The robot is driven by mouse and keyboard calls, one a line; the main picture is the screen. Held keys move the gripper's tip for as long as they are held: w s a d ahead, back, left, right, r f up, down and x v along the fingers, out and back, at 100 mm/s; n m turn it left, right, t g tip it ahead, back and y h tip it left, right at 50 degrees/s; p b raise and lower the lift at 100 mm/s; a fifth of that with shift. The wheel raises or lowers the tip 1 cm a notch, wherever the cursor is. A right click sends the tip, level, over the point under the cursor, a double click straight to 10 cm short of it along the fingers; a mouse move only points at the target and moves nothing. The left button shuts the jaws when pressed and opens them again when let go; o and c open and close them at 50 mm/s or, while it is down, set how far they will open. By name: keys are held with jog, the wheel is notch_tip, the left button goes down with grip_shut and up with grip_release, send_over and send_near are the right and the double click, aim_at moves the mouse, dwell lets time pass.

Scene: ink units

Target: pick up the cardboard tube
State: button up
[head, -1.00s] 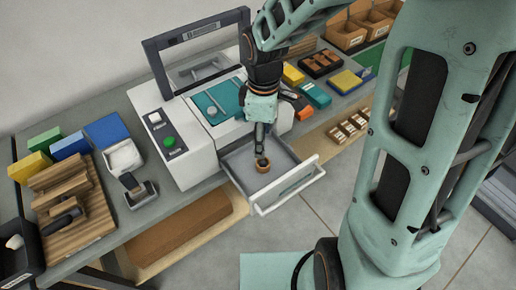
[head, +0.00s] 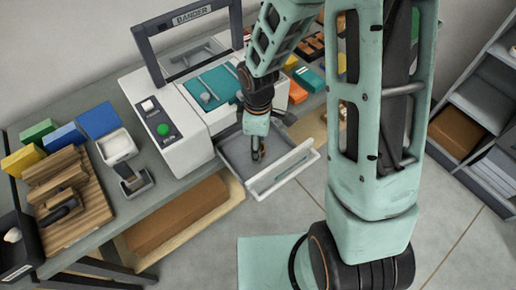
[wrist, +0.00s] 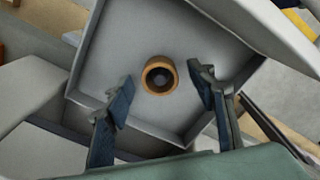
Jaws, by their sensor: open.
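The cardboard tube (wrist: 159,76) is a short brown ring with a dark hollow. In the wrist view it stands with its open end up in the grey drawer (wrist: 112,48) of the white machine. My gripper (wrist: 163,92) is open, one finger to each side of the tube and nearer the camera, with gaps between the fingers and the tube. In the head view my gripper (head: 257,153) points down over the pulled-out drawer (head: 233,145). The tube is mostly hidden behind the fingers there.
The white machine (head: 182,140) with a raised dark frame (head: 160,50) stands right behind the drawer. Boxes and a wooden block (head: 75,205) lie on the bench to the left.

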jog(key=c, duration=0.8)
jog(key=shift+c, duration=0.2)
